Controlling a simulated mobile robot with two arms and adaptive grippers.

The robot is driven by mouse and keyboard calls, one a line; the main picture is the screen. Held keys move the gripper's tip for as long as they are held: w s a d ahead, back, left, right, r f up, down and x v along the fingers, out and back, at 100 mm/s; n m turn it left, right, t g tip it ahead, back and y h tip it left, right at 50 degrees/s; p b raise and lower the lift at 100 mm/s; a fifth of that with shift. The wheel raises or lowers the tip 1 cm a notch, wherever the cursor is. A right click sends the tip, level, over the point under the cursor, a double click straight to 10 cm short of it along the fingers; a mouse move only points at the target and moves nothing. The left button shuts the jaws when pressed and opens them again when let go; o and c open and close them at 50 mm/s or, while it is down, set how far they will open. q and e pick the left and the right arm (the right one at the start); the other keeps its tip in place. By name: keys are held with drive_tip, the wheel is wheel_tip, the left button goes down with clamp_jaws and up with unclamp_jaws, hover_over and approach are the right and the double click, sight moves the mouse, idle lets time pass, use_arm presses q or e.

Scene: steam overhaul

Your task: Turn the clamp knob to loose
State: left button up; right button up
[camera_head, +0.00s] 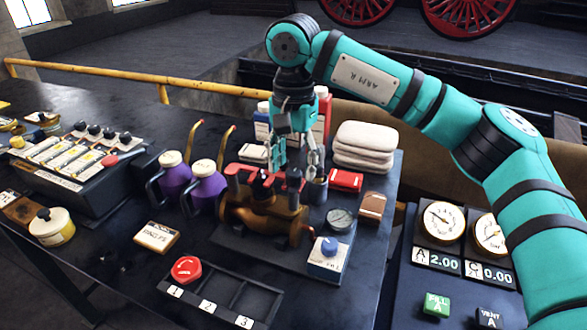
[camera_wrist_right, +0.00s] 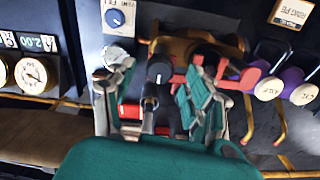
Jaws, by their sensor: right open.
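A black round knob, apparently the clamp knob (camera_head: 294,179), stands at the back of the brass valve body (camera_head: 262,212) on the bench. In the right wrist view the black knob (camera_wrist_right: 160,69) shows in the gap between the fingers, with a metal rod beside it. My right gripper (camera_head: 298,163) points down just above the knob, fingers spread; it also shows open in the right wrist view (camera_wrist_right: 157,88). I cannot tell whether a finger touches the knob. The fingers partly hide the area around it. My left gripper is not in view.
Red handles (camera_head: 237,172) sit beside the knob.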

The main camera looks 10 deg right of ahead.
sight(293, 172)
wheel_tip(293, 172, up, 10)
idle(0.3)
